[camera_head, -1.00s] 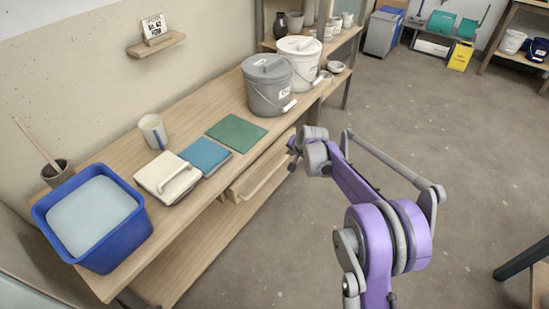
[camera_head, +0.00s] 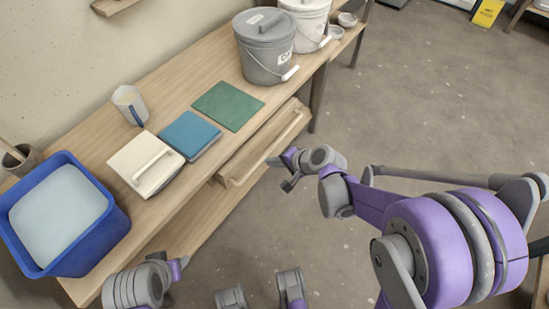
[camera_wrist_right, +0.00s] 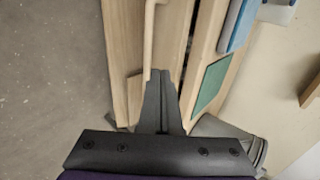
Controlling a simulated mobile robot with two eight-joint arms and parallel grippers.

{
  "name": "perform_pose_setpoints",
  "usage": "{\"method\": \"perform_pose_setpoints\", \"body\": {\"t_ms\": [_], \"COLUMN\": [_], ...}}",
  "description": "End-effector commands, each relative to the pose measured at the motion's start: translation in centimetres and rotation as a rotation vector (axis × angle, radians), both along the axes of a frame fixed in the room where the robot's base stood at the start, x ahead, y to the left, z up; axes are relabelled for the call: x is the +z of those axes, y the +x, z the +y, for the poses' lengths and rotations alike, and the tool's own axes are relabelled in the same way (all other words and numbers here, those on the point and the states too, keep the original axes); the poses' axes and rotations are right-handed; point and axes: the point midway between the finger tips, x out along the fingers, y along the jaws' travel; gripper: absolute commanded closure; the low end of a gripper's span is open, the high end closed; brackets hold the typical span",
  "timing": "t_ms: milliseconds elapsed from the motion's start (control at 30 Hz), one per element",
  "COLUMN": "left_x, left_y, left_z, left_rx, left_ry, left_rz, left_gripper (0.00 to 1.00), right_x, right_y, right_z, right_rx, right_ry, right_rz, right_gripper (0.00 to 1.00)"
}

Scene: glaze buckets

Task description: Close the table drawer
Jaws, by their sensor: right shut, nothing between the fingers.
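The wooden table drawer (camera_head: 238,172) is pulled partly out from under the tabletop, with a long pale handle (camera_head: 275,147) on its front. In the right wrist view the handle (camera_wrist_right: 149,35) runs down towards my fingertips, and a dark gap shows behind the drawer front (camera_wrist_right: 124,45). My right gripper (camera_head: 288,183) is in front of the drawer front, on the outer side. Its fingers (camera_wrist_right: 160,75) are shut and empty, close to the handle's end; I cannot tell whether they touch. Part of my left arm's end (camera_head: 178,268) shows at the bottom; its fingers cannot be made out.
The floor (camera_head: 420,110) to the right is clear.

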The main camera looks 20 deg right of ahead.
Motion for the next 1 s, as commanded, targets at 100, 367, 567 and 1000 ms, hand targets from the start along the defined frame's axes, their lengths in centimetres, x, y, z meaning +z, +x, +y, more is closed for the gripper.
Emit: {"method": "perform_pose_setpoints", "body": {"t_ms": [100, 367, 567, 1000], "left_x": [-1.2, -2.3, -2.5, -2.6], "left_y": [0.1, 0.3, 0.3, 0.3], "left_z": [0.0, 0.0, 0.0, 0.0], "left_rx": [0.000, 0.000, 0.000, 0.000], "left_ry": [0.000, 0.000, 0.000, 0.000], "left_rz": [0.004, 0.008, 0.008, 0.008], "left_gripper": [0.50, 0.50, 0.50, 0.50], "right_x": [-2.3, -4.2, -4.1, -4.0], "right_y": [1.7, 4.9, 6.3, 6.7], "right_z": [1.3, 3.8, 4.9, 5.2], "right_rx": [0.003, 0.003, 0.001, -0.001], "right_ry": [-0.001, -0.001, -0.001, -0.001], "right_rz": [0.001, 0.001, 0.000, 0.000], "right_gripper": [1.00, 1.00, 1.00, 1.00]}}
